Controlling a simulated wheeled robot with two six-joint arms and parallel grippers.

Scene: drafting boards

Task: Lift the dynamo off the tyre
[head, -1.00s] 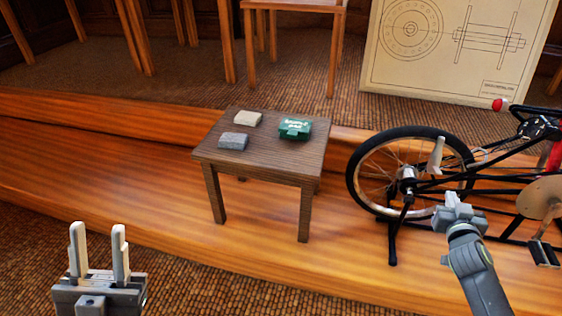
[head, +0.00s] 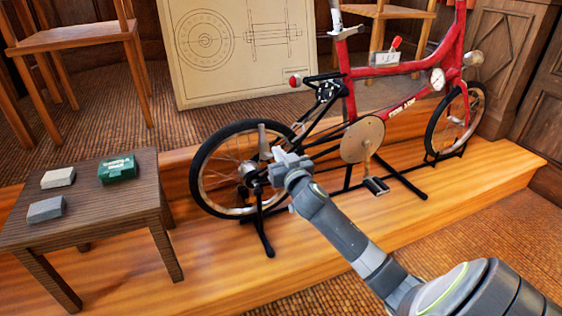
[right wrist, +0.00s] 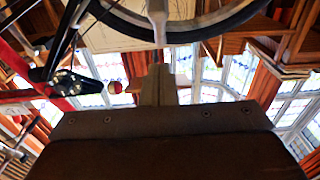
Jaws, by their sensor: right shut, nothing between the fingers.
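The bicycle's rear tyre (head: 207,150) is black, on a spoked wheel. A pale grey elongated part (head: 262,137), which looks like the dynamo, stands upright in front of the wheel's right side. In the right wrist view a pale part (right wrist: 157,18) crosses the tyre (right wrist: 215,28); whether it touches the tyre I cannot tell. My right gripper (head: 279,154) is shut and empty, just below and right of the grey part in the head view. In the right wrist view its closed fingers (right wrist: 158,82) point up towards the pale part. My left gripper is out of view.
The red bicycle (head: 405,108) stands on a black stand (head: 262,225) on a wooden step. A small table (head: 110,205) at left holds a green box (head: 117,167) and two grey blocks (head: 58,177) (head: 46,209). The chainring (head: 362,140) and pedal are right of my gripper.

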